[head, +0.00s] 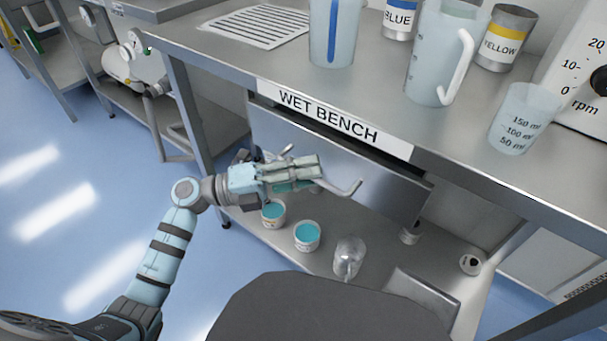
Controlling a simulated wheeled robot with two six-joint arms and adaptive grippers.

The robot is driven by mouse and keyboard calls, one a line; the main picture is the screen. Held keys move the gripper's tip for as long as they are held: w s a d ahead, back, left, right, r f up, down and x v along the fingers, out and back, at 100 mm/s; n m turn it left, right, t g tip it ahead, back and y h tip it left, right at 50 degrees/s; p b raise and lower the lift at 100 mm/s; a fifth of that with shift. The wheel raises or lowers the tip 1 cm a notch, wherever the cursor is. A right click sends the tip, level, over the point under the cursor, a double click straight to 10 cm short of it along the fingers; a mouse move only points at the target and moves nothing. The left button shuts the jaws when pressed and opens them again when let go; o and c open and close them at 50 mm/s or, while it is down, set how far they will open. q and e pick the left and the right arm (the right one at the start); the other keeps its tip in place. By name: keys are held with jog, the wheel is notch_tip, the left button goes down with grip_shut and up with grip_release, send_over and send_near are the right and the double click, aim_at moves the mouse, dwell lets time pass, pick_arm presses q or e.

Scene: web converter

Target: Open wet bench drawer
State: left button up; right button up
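The wet bench drawer has a grey metal front (385,187) under the white WET BENCH label (328,117). A narrow dark gap shows above the right part of the front. Its bar handle (341,189) slants across the front, with its middle hidden by my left gripper. My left gripper (303,168) is at the handle, its two fingers close together over the bar; they look shut on it, though the contact itself is hidden. My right gripper is not in view.
Pitchers, cans and a beaker (522,118) stand on the bench top (280,62). Below the drawer, the lower shelf (325,262) holds tubs with teal contents (307,236) and a clear jug (348,258). Blue floor (70,170) is open at left.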

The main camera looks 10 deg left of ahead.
pick_arm(q)
jog(key=shift+w+d, duration=0.1)
jog(key=shift+d, duration=0.15)
grip_shut()
jog(key=shift+a, duration=0.1)
